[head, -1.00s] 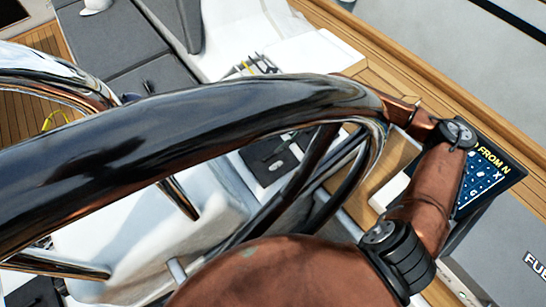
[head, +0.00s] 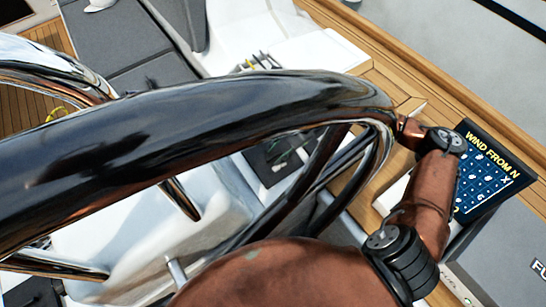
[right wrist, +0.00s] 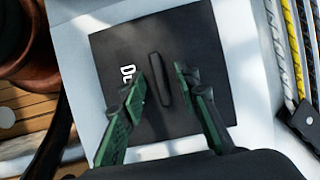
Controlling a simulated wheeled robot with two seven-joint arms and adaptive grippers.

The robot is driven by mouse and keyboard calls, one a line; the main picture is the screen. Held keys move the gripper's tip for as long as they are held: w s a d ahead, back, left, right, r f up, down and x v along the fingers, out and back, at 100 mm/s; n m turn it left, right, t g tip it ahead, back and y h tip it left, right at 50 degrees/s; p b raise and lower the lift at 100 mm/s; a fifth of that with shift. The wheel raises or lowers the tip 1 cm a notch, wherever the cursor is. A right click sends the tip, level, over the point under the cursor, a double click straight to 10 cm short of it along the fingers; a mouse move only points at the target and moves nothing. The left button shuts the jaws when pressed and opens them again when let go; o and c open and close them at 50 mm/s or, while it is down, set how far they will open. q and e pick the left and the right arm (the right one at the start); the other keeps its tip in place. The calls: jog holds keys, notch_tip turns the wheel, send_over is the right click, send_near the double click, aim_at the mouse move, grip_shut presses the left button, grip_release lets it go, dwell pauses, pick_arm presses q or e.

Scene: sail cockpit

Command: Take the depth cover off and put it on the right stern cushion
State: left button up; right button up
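The depth cover (right wrist: 205,60) is a flat black square with white letters, partly hidden, and a raised grip bar (right wrist: 160,78) in its middle. It lies on a pale panel in the right wrist view. My right gripper (right wrist: 161,84) has its green fingers apart, one on each side of the bar, with gaps visible. In the head view the cover (head: 262,168) shows behind the steering wheel, with green fingertips (head: 283,158) over it. My left gripper is not in view. Grey cushions (head: 150,75) lie at the upper left; I cannot tell which is the right stern one.
The big shiny wheel rim (head: 200,125) crosses in front of my right arm. A "WIND FROM N" board (head: 490,170) stands at the right, close to my arm. Coloured ropes (right wrist: 285,50) run beside the panel. A grey surface with lettering (head: 500,250) lies at the lower right.

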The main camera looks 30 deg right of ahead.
aim_at(276, 155)
grip_shut()
dwell(0.5)
notch_tip(276, 155, up, 10)
jog(key=p, duration=0.1)
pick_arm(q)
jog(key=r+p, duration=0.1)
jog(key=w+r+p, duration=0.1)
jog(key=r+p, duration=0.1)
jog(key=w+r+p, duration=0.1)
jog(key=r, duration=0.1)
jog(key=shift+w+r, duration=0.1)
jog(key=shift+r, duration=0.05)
pick_arm(e)
jog(key=s+a+n+g+h, duration=0.1)
jog(key=s+a+n+g, duration=0.4)
jog(key=s+n, duration=0.5)
jog(key=n+g, duration=0.1)
jog(key=n, duration=0.4)
jog(key=shift+s+r+h, duration=0.2)
jog(key=shift+r+h, duration=0.1)
jog(key=shift+h, duration=0.1)
